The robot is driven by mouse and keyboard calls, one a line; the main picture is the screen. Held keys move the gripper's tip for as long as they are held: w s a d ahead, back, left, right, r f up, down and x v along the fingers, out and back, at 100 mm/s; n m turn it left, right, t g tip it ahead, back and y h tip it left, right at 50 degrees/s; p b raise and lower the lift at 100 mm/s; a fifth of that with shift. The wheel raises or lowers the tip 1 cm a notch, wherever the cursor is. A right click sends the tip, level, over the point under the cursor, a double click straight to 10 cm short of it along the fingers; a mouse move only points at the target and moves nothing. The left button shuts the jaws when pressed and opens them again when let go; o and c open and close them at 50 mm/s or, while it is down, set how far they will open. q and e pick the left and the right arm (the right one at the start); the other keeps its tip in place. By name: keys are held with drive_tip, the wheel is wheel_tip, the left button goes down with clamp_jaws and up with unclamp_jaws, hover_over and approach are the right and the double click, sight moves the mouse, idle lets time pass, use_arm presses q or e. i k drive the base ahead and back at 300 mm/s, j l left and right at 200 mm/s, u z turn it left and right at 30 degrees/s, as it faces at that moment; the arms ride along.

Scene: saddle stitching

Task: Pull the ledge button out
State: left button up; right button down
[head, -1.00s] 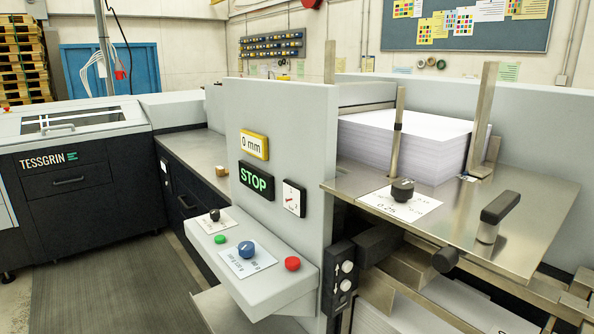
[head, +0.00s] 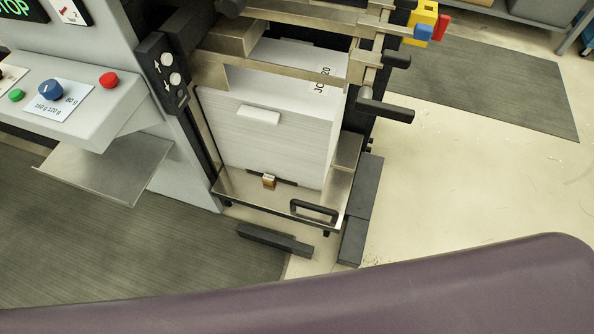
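The grey control ledge (head: 88,125) juts from the machine's side panel at the upper left of the head view. A round red button (head: 109,80) sits near its right end. A blue knob (head: 51,90) on a white scale card and a small green button (head: 16,95) are to the left. A dark knob at the left edge is partly cut off. I cannot tell from this angle whether the red button is pressed in or out. Neither of my grippers is in view, and nothing touches the ledge.
A metal plate (head: 98,172) sticks out below the ledge. Dark bars lie on the floor; open floor (head: 480,170) is at right.

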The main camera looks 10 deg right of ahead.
sight(110, 80)
drive_tip(key=k, duration=1)
